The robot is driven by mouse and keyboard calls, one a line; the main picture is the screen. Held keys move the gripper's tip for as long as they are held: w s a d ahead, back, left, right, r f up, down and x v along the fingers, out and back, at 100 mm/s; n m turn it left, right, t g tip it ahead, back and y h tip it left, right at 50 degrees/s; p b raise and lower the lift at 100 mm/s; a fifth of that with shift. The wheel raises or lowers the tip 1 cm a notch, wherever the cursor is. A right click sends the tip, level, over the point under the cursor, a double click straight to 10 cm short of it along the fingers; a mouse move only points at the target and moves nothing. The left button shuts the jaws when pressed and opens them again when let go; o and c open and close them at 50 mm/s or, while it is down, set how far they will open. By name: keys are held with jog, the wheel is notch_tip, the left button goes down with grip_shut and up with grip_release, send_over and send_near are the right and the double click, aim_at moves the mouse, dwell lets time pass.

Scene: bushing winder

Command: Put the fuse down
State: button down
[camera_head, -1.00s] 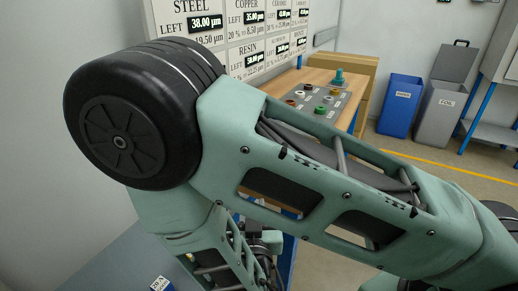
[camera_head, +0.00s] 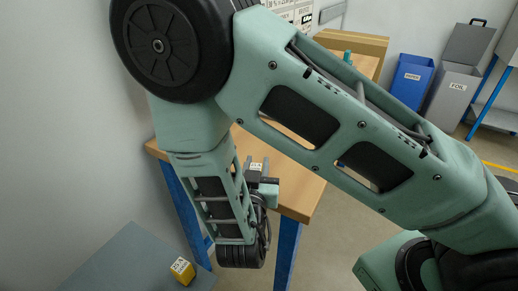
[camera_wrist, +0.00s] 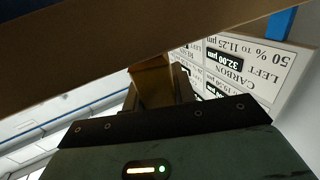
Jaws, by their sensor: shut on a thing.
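A small block with a white label, which I take to be the fuse (camera_head: 256,167), is at my gripper (camera_head: 266,181). It sits near the front edge of the wooden bench (camera_head: 303,200). In the wrist view, a tan-yellow block (camera_wrist: 152,82) is between the dark fingers (camera_wrist: 160,95), which are shut on it. I cannot tell whether the block touches the bench. My own forearm hides much of the bench top.
A second yellow labelled block (camera_head: 182,270) sits on a grey surface (camera_head: 125,262) at lower left. A blue bin (camera_head: 411,80) and a grey bin (camera_head: 452,90) are at the right. A wall sign (camera_wrist: 240,68) shows in the wrist view.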

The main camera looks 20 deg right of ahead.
jog(key=p+x, duration=0.1)
jog(key=x, duration=0.4)
jog(key=shift+w+d, duration=0.1)
jog(key=shift+w, duration=0.2)
jog(key=shift+f, duration=0.1)
jog(key=shift+f, duration=0.25)
jog(key=c, duration=1.1)
grip_release()
jog(key=shift+c, duration=0.2)
jog(key=shift+r, duration=0.15)
